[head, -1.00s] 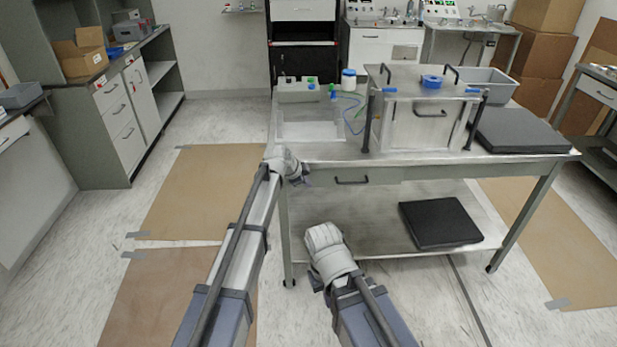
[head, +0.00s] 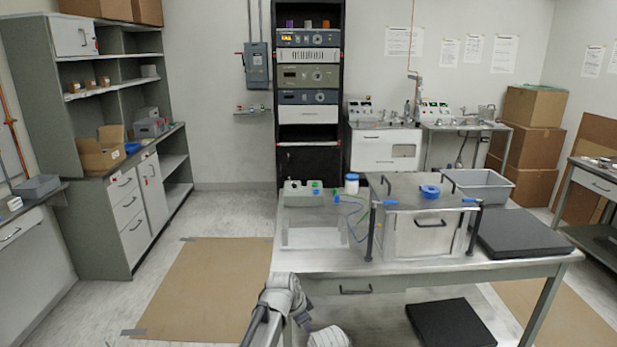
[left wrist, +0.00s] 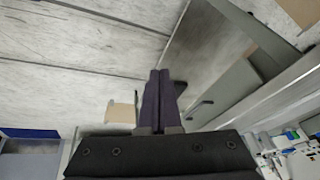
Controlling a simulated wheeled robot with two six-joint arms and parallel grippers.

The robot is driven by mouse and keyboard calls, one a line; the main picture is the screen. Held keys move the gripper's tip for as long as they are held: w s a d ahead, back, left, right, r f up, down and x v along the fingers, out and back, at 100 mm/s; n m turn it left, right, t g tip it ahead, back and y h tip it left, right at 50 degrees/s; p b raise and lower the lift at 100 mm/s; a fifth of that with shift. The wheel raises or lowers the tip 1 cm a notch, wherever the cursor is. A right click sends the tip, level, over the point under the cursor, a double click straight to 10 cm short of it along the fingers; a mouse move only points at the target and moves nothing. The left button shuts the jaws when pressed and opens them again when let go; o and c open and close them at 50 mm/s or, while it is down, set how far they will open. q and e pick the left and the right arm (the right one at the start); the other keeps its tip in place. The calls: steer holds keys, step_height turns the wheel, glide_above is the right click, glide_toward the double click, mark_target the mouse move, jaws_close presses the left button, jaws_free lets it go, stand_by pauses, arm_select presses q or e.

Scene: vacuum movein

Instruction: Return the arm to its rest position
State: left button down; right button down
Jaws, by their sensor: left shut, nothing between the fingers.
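My left arm's wrist (head: 283,300) is at the lower middle of the head view, by the front left corner of the steel table (head: 400,272). The left gripper (head: 304,322) shows there only as small dark parts in front of the table. In the left wrist view its two dark fingers (left wrist: 159,74) lie together, shut and empty. The table's drawer front and a dark handle (left wrist: 200,110) lie to their right, apart from them. My right arm shows only as a pale link at the bottom edge of the head view; its gripper is out of sight.
A clear tray (head: 314,238) and a metal chamber with a lid (head: 420,232) stand on the table. A black pad (head: 520,235) lies at its right. Another black pad (head: 450,325) lies on the lower shelf. Floor left of the table is free, with a brown sheet (head: 210,285).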

arm_select(q)
steer(key=s+a+n+g+y+p, duration=0.1)
steer(key=s+n, duration=0.3)
steer(key=s, duration=0.7)
steer(key=s+a+r+n+g+y+p, duration=0.1)
steer(key=s+a+n+g+y, duration=0.1)
steer(key=s, duration=1)
steer(key=shift+a+r+n+g+y, duration=0.25)
steer(key=shift+a+n+y, duration=0.35)
steer(key=shift+a+n, duration=0.6)
